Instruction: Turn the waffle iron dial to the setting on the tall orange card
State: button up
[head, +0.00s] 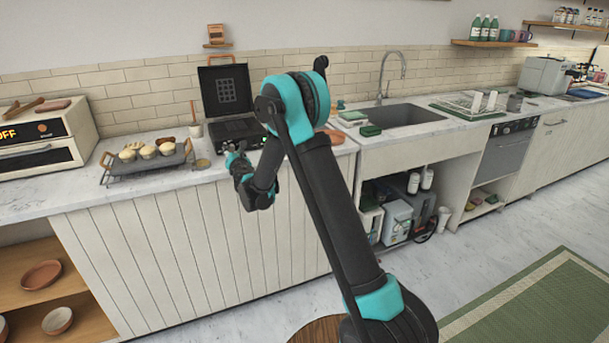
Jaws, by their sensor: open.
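The waffle iron, a black appliance with its gridded lid (226,90) raised, stands on the counter against the tiled wall. Its lower half (232,129) is partly hidden by my arm, and I cannot make out its dial. My gripper (236,158) is open and empty just in front of the waffle iron, near the counter's front edge. A small orange-brown card (216,33) stands on a little wall ledge above the waffle iron. Its marking is too small to read, and I cannot tell if it is the tall orange card.
A white oven (40,142) showing "OFF" stands at far left. A small white cup (196,129) is beside the iron.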

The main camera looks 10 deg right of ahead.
jog(key=n, duration=0.2)
jog(key=shift+n, duration=0.3)
jog(key=v, duration=1.7)
jog(key=s+d+m+g+h, duration=0.1)
jog(key=s+d+m+h, duration=0.2)
jog(key=d+m, duration=0.5)
jog(key=s+d+m+g+h, duration=0.2)
jog(key=d+m, duration=0.6)
jog(key=d, duration=0.5)
jog(key=shift+s+d+h, duration=0.35)
jog(key=shift+s+h, duration=0.25)
jog(key=shift+h, duration=0.6)
jog(key=shift+f, duration=0.15)
